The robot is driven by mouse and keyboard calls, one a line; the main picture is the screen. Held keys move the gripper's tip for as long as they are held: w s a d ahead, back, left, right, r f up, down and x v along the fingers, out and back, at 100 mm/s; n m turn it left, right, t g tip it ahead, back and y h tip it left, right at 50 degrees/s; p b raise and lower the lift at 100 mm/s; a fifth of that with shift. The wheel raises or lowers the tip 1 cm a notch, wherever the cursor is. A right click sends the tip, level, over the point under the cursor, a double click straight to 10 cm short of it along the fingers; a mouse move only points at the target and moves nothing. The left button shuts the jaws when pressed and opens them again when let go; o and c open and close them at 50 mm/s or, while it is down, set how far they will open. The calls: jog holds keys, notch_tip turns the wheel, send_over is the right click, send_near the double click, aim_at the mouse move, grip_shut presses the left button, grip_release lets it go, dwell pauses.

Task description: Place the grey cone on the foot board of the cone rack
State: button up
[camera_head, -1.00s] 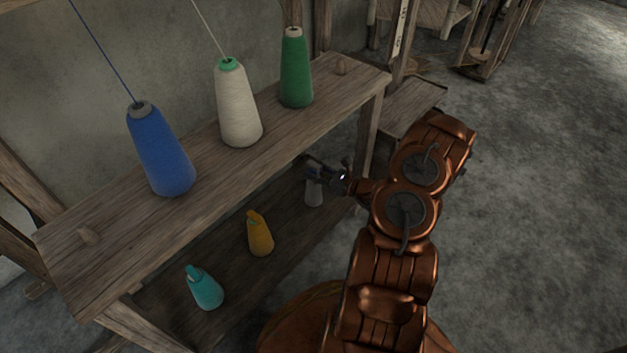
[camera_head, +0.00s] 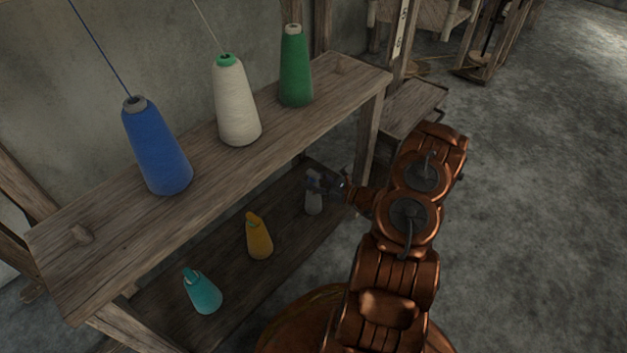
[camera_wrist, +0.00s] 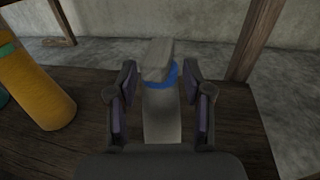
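The grey cone (camera_head: 314,204) stands upright on the foot board (camera_head: 287,234) of the cone rack, near its right end. In the wrist view the grey cone (camera_wrist: 161,118) has a blue ring near its top and a pale tip above it. My gripper (camera_wrist: 161,100) is open, with one finger on each side of the cone and a visible gap to both. In the head view my gripper (camera_head: 322,184) is at the upper part of the cone and partly hides it.
A yellow cone (camera_head: 259,238) and a teal cone (camera_head: 203,292) stand on the foot board to the left. The upper shelf (camera_head: 195,180) above carries blue (camera_head: 157,150), cream (camera_head: 237,105) and green (camera_head: 295,70) cones. A rack post (camera_wrist: 255,40) rises at the right.

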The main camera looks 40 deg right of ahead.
jog(key=shift+o, duration=0.6)
jog(key=shift+s+d+r, duration=0.15)
jog(key=shift+s, duration=0.1)
jog(key=p+v, duration=0.3)
jog(key=v, duration=0.8)
jog(key=shift+s+p, duration=0.25)
jog(key=shift+p, duration=0.15)
jog(key=shift+d, duration=0.1)
